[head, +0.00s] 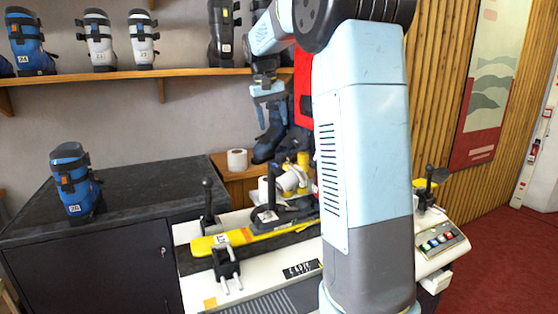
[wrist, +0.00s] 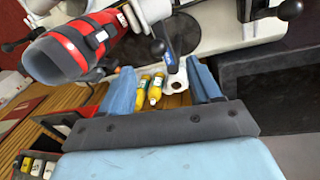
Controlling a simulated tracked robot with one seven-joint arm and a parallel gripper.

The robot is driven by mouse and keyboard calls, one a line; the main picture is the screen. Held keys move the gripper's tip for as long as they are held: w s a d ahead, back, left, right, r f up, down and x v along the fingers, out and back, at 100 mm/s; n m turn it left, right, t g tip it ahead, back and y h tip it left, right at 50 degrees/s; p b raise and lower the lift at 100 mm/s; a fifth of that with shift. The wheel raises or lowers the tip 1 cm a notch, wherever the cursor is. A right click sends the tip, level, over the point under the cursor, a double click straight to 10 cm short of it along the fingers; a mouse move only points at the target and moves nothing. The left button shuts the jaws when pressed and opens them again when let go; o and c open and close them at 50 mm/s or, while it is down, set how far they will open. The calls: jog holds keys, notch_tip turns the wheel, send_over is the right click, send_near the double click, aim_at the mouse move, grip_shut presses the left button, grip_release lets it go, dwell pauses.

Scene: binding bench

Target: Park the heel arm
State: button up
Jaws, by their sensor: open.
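My gripper (head: 266,92) is open and empty, raised above the back of the binding bench, with its blue fingers pointing down. In the wrist view, the gripper's fingers (wrist: 162,82) stand apart. In the head view, a yellow ski (head: 255,236) with a black binding lies on the white bench (head: 190,236); my arm hides the middle.
A blue boot (head: 75,185) stands on the dark counter (head: 135,185) at left. Several boots line the wall shelf (head: 185,72). A black-handled lever (head: 207,200) rises at the bench's left, and a button panel (head: 440,238) sits at right. Yellow bottles (wrist: 150,90) lie beyond the fingers.

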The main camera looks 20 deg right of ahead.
aim_at(281, 156)
jog(key=d+f, duration=0.1)
jog(key=f, duration=0.3)
jog(key=w+d+f, duration=0.1)
jog(key=f, duration=0.4)
jog(key=d+f, duration=0.1)
jog(key=f, duration=0.4)
jog(key=shift+w+d+f, duration=0.15)
jog(key=shift+w+d, duration=0.2)
jog(key=shift+d, duration=0.05)
grip_shut()
